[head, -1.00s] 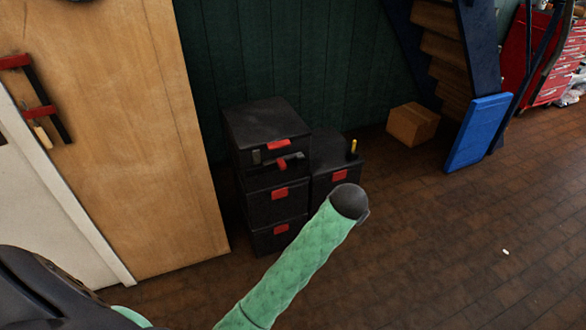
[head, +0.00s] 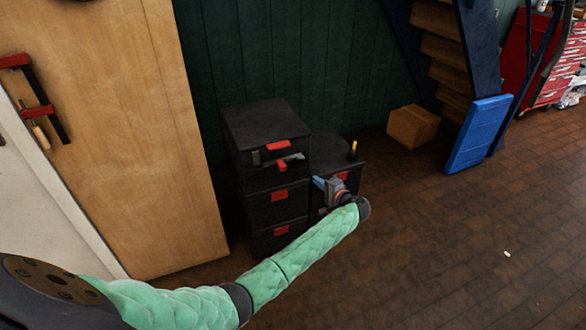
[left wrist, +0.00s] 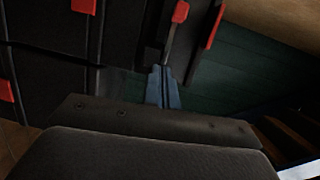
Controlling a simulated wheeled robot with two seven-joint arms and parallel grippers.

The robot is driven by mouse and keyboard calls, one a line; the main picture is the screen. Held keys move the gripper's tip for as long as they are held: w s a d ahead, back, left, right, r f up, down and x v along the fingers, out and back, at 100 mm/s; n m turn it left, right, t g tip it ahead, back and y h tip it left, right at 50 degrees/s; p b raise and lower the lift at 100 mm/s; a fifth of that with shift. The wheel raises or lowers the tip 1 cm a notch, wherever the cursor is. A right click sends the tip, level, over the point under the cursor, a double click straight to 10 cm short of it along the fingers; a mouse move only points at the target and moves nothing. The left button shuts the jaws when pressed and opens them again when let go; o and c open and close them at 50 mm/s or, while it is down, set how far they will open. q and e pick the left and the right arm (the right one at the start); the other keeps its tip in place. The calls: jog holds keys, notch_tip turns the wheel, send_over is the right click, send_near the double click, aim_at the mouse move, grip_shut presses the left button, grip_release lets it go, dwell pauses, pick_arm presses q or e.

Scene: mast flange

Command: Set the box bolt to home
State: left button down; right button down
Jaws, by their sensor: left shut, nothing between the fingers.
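The box bolt (head: 291,158) is a pale grey bar with a red knob (head: 282,166) on the front of the top black box (head: 262,125), just below a red latch (head: 278,145). A grey bracket (head: 256,158) sits to its left. My left gripper (head: 318,183) is shut and empty, in front of the boxes, lower right of the bolt and apart from it in the picture. In the left wrist view, the shut fingers (left wrist: 161,72) point up toward a red piece (left wrist: 180,12) on a grey bar, likely the bolt. My right gripper is out of view.
More black boxes with red latches (head: 279,194) stand below, and a lower one (head: 322,150) to the right. A wooden door panel (head: 178,140) is at left. A cardboard box (head: 413,126) and blue panel (head: 478,134) stand further right. The brick floor (head: 440,250) is open.

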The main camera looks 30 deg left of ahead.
pick_arm(q)
jog(key=shift+w+r+t+y, duration=0.15)
jog(key=shift+r+t+y, duration=0.2)
jog(key=shift+r, duration=0.3)
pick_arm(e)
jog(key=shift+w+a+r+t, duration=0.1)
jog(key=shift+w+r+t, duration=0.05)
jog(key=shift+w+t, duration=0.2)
